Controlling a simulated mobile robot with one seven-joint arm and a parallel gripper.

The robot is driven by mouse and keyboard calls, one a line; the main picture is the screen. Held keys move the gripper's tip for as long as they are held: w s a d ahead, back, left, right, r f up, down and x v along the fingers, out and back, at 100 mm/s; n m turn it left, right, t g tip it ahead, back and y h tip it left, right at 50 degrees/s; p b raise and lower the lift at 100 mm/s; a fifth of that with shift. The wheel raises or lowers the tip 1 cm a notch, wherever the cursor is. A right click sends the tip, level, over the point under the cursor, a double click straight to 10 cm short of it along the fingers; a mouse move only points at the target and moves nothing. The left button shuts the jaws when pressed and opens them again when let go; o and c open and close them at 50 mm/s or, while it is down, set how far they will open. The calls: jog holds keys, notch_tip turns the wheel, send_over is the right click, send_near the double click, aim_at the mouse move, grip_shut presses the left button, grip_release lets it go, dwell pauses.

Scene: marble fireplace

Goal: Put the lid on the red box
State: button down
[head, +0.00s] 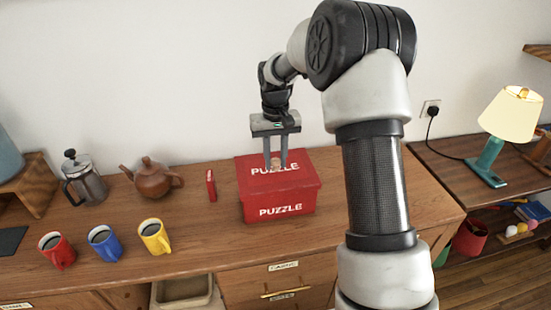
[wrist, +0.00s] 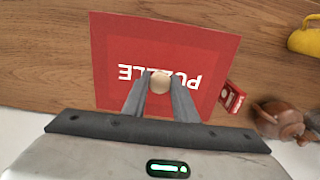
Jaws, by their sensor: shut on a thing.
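The red box (head: 283,208) with "PUZZLE" on its front stands on the wooden counter below the wall. Its red lid (head: 254,172), also lettered "PUZZLE", lies over the box top and covers the opening. The lid fills the middle of the wrist view (wrist: 115,50). My gripper (head: 276,164) is above the lid, pointing down, with its fingers shut on the lid's pale round knob (wrist: 160,82). Whether the lid rests fully on the rim or sits slightly above it, I cannot tell.
A small red box (head: 210,185) stands just left of the puzzle box. A brown teapot (head: 152,178), a French press (head: 83,177) and red (head: 57,251), blue (head: 104,243) and yellow mugs (head: 154,236) stand further left. A lamp (head: 508,115) is on the right.

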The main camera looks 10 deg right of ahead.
jog(key=shift+f+b, duration=0.3)
jog(key=shift+f, duration=0.5)
dwell(0.9)
jog(key=c, duration=1.3)
grip_release()
jog(key=shift+c, duration=0.2)
jog(key=shift+r+p, duration=2.6)
jog(key=shift+r, duration=0.95)
jog(key=shift+c, duration=0.5)
grip_shut()
